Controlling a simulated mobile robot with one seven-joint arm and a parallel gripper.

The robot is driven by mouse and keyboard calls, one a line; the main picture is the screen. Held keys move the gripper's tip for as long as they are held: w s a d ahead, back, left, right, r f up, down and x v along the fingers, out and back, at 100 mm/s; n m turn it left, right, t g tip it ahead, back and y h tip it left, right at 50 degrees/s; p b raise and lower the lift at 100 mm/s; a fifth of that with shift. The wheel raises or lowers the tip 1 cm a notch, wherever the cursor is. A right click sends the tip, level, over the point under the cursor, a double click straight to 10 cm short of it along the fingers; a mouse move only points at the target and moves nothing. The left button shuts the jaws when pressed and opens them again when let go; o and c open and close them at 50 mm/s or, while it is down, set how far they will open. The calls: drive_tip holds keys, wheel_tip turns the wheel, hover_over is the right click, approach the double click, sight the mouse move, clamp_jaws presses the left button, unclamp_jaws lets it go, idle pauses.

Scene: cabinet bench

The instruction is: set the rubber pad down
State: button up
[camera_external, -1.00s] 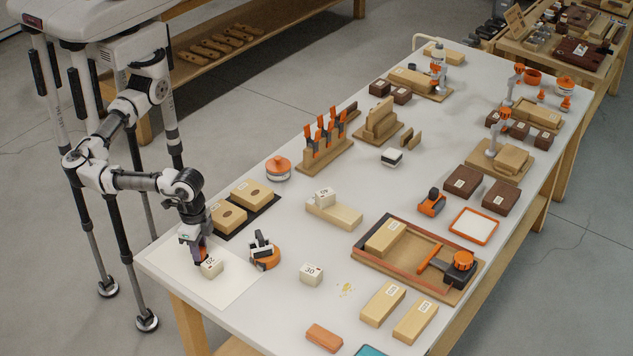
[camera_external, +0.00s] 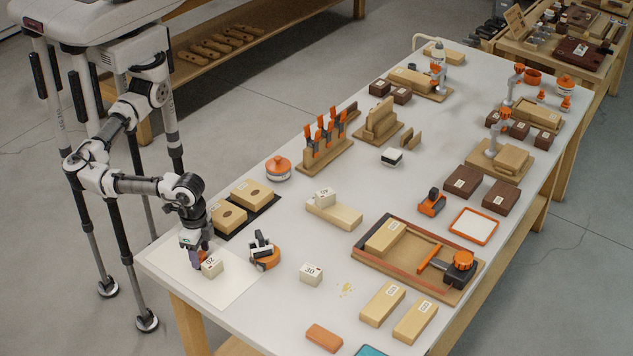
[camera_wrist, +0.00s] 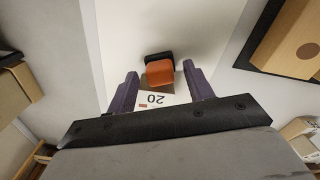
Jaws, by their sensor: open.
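No piece is clearly marked as the rubber pad; a plain reddish-orange slab (camera_external: 324,337) lies flat near the bench's front edge, and I cannot tell whether it is the pad. My gripper (camera_external: 203,262) points down over the white sheet (camera_external: 232,286) at the bench's left end. Its purple fingers are apart in the wrist view (camera_wrist: 160,88).
An orange and black tool (camera_external: 264,254) stands just right of the sheet. A dark mat with two wooden blocks (camera_external: 253,194) lies behind it. A block marked 30 (camera_external: 311,274) stands farther right.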

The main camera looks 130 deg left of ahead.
sight(200, 254)
wheel_tip(200, 254, up, 11)
drive_tip(key=b, duration=0.2)
drive_tip(key=shift+r, duration=0.2)
drive_tip(key=shift+o, duration=0.5)
drive_tip(key=shift+r, duration=0.45)
